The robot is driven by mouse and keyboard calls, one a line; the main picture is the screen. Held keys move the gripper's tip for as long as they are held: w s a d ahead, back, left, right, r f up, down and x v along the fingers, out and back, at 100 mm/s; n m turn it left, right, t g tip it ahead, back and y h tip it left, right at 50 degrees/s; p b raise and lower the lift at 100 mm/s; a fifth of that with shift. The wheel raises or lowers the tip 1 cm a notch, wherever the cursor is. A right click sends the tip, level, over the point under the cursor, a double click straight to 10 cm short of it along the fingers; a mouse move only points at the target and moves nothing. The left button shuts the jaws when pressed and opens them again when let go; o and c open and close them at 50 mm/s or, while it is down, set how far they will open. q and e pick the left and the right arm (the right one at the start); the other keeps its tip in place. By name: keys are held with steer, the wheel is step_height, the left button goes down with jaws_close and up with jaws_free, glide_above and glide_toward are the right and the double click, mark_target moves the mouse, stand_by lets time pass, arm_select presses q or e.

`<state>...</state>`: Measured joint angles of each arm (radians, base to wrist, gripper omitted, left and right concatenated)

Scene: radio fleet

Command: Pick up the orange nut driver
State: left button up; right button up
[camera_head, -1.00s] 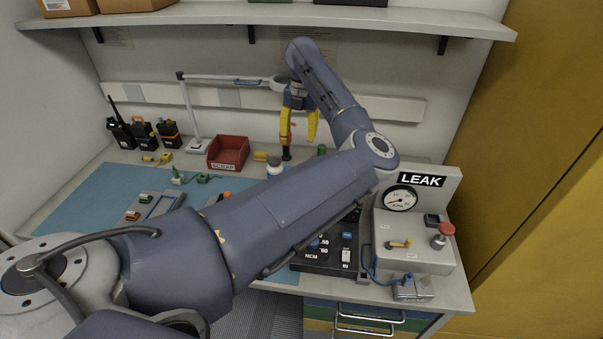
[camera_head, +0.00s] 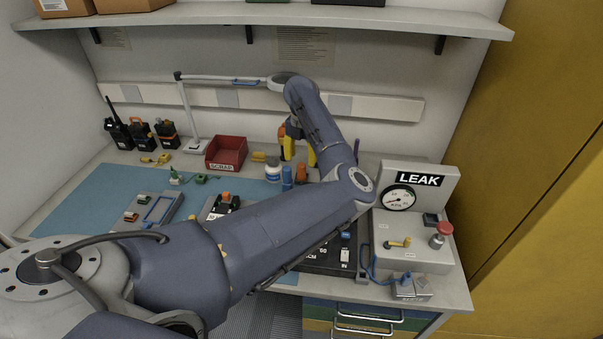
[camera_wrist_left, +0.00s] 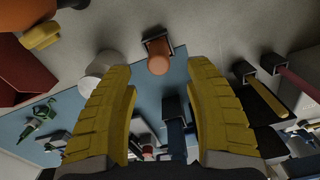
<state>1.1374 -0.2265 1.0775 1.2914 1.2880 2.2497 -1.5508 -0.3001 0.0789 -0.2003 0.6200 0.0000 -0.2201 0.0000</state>
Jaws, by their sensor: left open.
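The orange nut driver (camera_head: 301,172) stands on the bench right of a blue-handled tool (camera_head: 287,176). In the left wrist view, the orange nut driver (camera_wrist_left: 158,57) shows its rounded handle end, with a dark square holder around it. My left gripper (camera_head: 298,152) has yellow fingers and is just behind and above the driver in the head view. In the wrist view my left gripper (camera_wrist_left: 160,72) is open, and the orange handle appears between and just beyond its fingertips. No contact is visible. The driver's lower part is hidden. My right gripper is not in view.
A blue handle (camera_wrist_left: 175,128), a yellow handle (camera_wrist_left: 266,97) and a dark red one stand in holders close by. A white jar (camera_head: 273,172) and a red scrap bin (camera_head: 227,153) are to the left. The leak tester (camera_head: 415,240) is at right.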

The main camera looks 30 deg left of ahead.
mark_target(302, 165)
arm_select(q)
steer(key=shift+w+a+f, duration=0.1)
steer(key=shift+a+f, duration=0.05)
steer(key=shift+f, duration=3.05)
jaws_close()
